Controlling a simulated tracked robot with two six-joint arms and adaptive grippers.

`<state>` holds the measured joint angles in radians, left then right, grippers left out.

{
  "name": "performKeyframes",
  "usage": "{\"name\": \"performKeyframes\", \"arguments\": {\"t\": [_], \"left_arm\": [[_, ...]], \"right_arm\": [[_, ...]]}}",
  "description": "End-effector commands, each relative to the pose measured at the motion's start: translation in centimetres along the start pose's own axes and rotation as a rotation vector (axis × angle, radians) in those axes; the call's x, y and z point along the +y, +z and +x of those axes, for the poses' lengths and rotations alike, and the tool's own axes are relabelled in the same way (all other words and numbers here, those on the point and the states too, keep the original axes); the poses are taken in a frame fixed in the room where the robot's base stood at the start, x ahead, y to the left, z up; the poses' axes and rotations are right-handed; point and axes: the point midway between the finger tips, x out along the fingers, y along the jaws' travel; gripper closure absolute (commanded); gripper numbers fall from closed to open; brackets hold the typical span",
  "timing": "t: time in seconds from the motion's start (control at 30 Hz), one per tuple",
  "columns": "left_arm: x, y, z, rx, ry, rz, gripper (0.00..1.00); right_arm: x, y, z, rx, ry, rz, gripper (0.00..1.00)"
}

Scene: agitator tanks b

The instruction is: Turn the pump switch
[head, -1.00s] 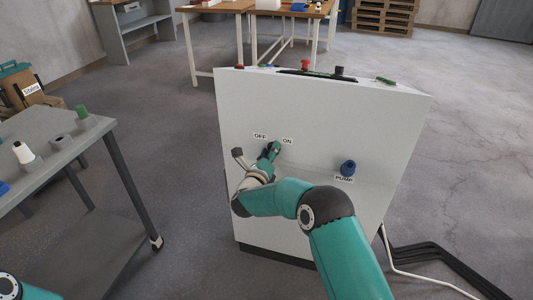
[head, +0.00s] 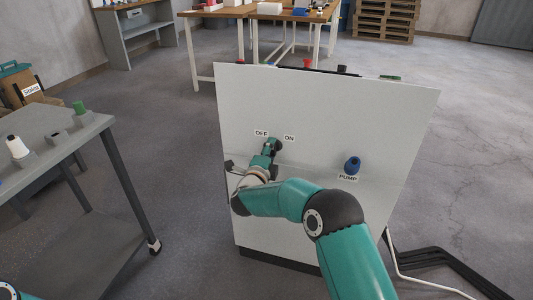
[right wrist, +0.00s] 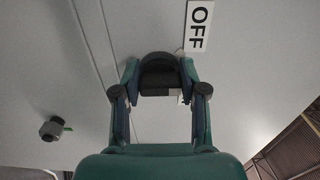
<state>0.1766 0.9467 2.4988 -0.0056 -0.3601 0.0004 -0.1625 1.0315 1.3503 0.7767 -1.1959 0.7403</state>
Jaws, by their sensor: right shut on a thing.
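The pale cabinet (head: 320,115) stands in front of me. On its sloped face are an OFF label (head: 261,133), an ON label (head: 289,138) and a blue knob (head: 352,165) above a PUMP label (head: 348,177). My right gripper (head: 272,148) is at the face just below OFF and ON, largely hiding what it holds. In the right wrist view its fingers (right wrist: 160,88) are shut on both sides of a black switch knob (right wrist: 158,72), beside the OFF label (right wrist: 199,26). My left gripper is out of view.
A grey table (head: 85,130) with several small parts stands at the left. Several coloured controls, including a red one (head: 307,62), line the cabinet's top edge. Black cables (head: 440,260) run along the floor at right. Workbenches (head: 230,14) stand behind.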

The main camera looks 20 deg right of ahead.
Motion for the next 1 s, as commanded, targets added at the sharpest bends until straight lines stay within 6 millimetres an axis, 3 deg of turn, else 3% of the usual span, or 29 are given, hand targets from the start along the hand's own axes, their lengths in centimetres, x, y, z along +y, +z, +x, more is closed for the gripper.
{"name": "performKeyframes", "arguments": {"t": [0.6,1.0], "left_arm": [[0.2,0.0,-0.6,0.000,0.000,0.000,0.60],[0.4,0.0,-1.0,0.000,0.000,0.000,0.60]], "right_arm": [[0.3,-0.2,0.1,-0.002,0.002,-0.562,0.93],[0.4,-0.3,0.1,-0.001,0.000,-0.754,0.93]]}}
